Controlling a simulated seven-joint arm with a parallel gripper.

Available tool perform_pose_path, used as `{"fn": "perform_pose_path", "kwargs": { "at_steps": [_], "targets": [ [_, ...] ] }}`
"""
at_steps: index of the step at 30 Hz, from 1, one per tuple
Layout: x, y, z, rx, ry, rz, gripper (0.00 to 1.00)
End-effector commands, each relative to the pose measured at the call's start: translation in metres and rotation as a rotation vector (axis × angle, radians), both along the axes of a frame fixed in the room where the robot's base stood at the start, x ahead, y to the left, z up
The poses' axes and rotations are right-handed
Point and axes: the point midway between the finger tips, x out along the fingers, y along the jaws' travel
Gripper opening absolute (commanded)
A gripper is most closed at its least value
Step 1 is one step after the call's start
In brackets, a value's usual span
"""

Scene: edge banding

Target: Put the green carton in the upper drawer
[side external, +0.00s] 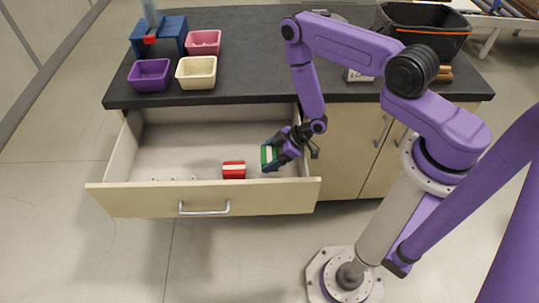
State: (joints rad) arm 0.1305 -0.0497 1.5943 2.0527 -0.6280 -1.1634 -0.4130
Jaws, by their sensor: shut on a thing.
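The upper drawer (150,205) of the cabinet is pulled out, and its pale interior shows. The green carton (265,154), with a white band, is held in my gripper (271,158) over the right part of the drawer. My gripper is shut on the carton and partly covers it. I cannot tell whether the carton touches the drawer floor.
A red and white carton (234,170) lies in the drawer near its front, left of my gripper. Several small white items (172,179) lie at the front left. On the dark worktop (258,60) stand purple (150,75), pink (203,42) and cream (196,72) bins and a black basket (424,38).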

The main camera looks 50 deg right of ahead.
Motion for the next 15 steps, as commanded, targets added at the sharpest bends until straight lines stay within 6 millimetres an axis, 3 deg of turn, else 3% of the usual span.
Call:
{"fn": "perform_pose_path", "kwargs": {
  "at_steps": [14,15],
  "targets": [
    [0.0000,0.0001,-0.0105,0.000,0.000,0.000,0.47],
    [-0.0001,0.0000,-0.0105,0.000,0.000,0.000,0.90]
  ]
}}
